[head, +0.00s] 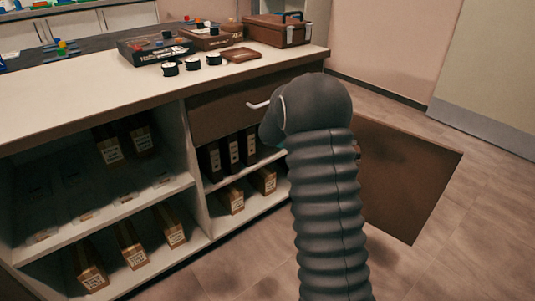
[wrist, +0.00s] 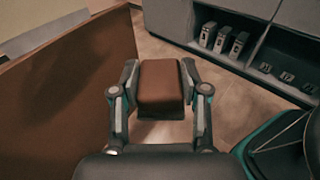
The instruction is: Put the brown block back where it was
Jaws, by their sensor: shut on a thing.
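The brown block (wrist: 160,82) is held between the two fingers of my gripper (wrist: 160,95) in the wrist view. The fingers press on its left and right sides, and the block is clear of the floor. In the head view my own dark ribbed arm covers the gripper, and I cannot make out the block there. Where the block was before does not show in these frames.
A brown panel (head: 410,180), like an open door, stands right of my arm; a brown panel (wrist: 70,90) is close left of my gripper. The counter (head: 60,105) holds boxes and a brown case (head: 277,32). Shelves below hold binders (head: 232,148) and cartons (head: 132,247).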

